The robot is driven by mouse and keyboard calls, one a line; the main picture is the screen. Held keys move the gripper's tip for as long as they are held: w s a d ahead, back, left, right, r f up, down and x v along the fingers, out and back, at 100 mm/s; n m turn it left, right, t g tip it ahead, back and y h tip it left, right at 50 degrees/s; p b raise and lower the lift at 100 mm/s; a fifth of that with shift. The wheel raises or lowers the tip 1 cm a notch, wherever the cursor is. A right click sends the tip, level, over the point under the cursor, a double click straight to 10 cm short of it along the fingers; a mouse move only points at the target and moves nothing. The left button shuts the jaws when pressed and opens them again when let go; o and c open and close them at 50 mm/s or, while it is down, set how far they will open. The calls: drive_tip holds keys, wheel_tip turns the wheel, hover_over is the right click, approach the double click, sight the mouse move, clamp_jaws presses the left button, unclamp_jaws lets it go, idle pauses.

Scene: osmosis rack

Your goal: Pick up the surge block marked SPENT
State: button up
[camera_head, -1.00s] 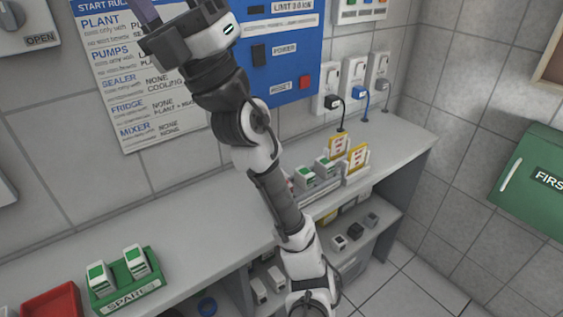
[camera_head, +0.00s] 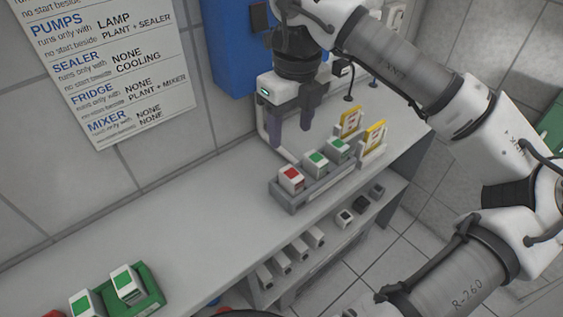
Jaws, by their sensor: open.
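In the head view a grey rack (camera_head: 309,196) on the bench holds a row of white blocks. The left block (camera_head: 291,178) has a red top; the middle block (camera_head: 314,163) and the right block (camera_head: 337,149) have green tops. No SPENT lettering can be read on any block at this size. My gripper (camera_head: 290,137) is open and empty, fingers pointing down, above and behind the rack, a little up from the red-topped block. It touches no block.
Yellow-and-white cards (camera_head: 374,138) stand at the rack's right end. A green tray (camera_head: 147,300) with green-topped blocks sits front left. The bench (camera_head: 190,205) between is clear. A lower shelf (camera_head: 345,232) holds several small blocks. A blue panel (camera_head: 228,50) is behind.

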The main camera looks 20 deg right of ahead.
drive_tip(key=p, duration=0.1)
hover_over(292, 173)
drive_tip(key=f, duration=0.8)
drive_tip(key=shift+s+d, duration=0.15)
drive_tip(key=shift+s, duration=0.15)
drive_tip(key=shift+w+a+f+p, duration=0.15)
drive_tip(key=shift+f+p, duration=0.45)
drive_tip(key=shift+f, duration=0.85)
drive_tip(key=shift+w+a+f+p, duration=0.15)
drive_tip(key=shift+f+p, duration=0.45)
drive_tip(key=shift+f, duration=0.8)
drive_tip(key=shift+d, duration=0.1)
drive_tip(key=c, duration=1.1)
